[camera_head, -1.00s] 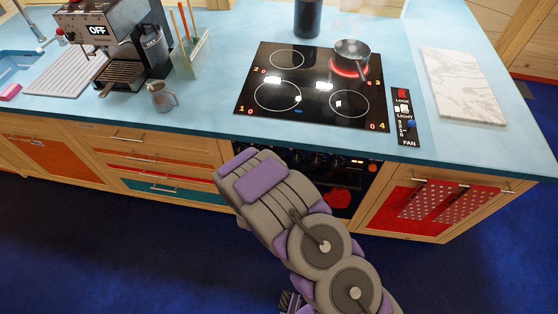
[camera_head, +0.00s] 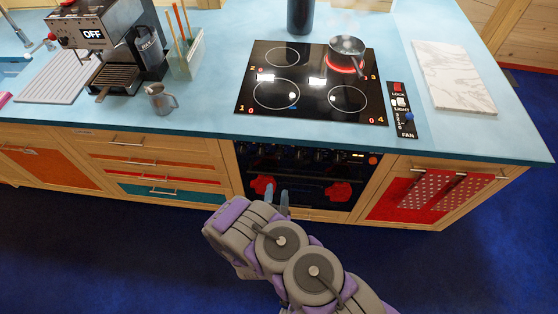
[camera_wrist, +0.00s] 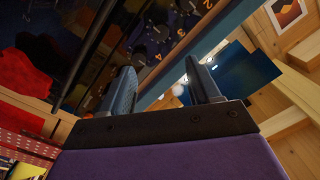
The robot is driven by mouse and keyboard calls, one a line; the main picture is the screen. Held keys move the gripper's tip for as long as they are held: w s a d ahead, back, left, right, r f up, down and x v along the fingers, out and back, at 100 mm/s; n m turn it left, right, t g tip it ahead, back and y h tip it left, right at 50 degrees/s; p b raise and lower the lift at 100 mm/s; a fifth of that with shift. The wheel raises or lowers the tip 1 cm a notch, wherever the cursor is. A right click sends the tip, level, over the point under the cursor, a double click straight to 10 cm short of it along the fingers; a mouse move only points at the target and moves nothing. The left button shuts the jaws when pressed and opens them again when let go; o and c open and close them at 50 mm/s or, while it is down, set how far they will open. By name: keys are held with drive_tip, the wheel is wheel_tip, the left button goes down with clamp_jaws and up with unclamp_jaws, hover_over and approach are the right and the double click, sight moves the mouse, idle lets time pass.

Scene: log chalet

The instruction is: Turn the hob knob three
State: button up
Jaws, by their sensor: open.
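A row of dark knobs (camera_head: 300,154) runs along the top of the oven front, under the hob (camera_head: 309,82). In the wrist view, dark knobs (camera_wrist: 139,52) with small orange numbers show at upper left, tilted; I cannot tell surely which knob is three. My gripper (camera_head: 277,190) is open and empty in front of the oven door, below the knob row and apart from it. Its two fingers also show in the wrist view (camera_wrist: 163,82). The hob zone marked 3, at back right, glows red under a pot (camera_head: 346,46).
Red oven mitts (camera_head: 338,194) hang on the oven door near my gripper. A spotted towel (camera_head: 432,188) hangs at right. The counter holds a coffee machine (camera_head: 95,40), a metal jug (camera_head: 160,98) and a marble board (camera_head: 452,75). The blue floor (camera_head: 110,245) before the cabinets is clear.

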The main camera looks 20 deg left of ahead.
sight(280, 157)
drive_tip(key=b+x, duration=0.4)
drive_tip(key=x, duration=1.1)
drive_tip(key=shift+c, duration=0.3)
drive_tip(key=c, duration=1)
